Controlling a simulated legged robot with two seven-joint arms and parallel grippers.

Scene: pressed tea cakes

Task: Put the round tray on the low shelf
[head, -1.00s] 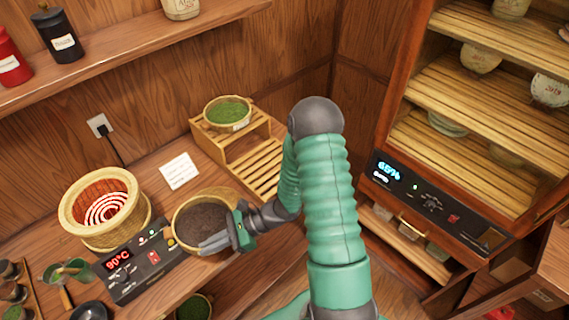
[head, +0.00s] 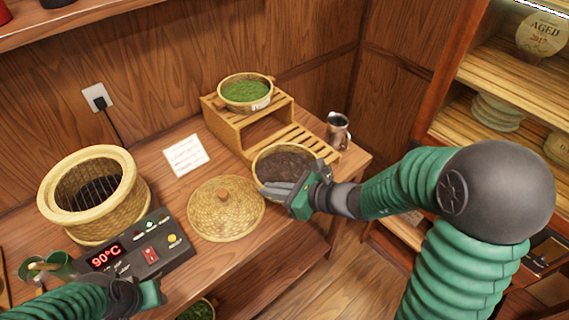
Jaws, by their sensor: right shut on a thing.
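The round tray (head: 256,174), a woven rim around dark loose leaves, is in the head view right of centre. My right gripper (head: 277,190) is shut on its near rim. The low shelf (head: 318,150) is the slatted lower step of a wooden stand. The tray overlaps the near left part of its slats; I cannot tell whether it touches them.
A bowl of green leaves (head: 246,92) stands on the stand's upper step. A metal jug (head: 338,131) stands close behind the low shelf. A woven lid (head: 226,208) lies left of the tray. A woven basket (head: 92,212) and control panel (head: 140,250) are further left.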

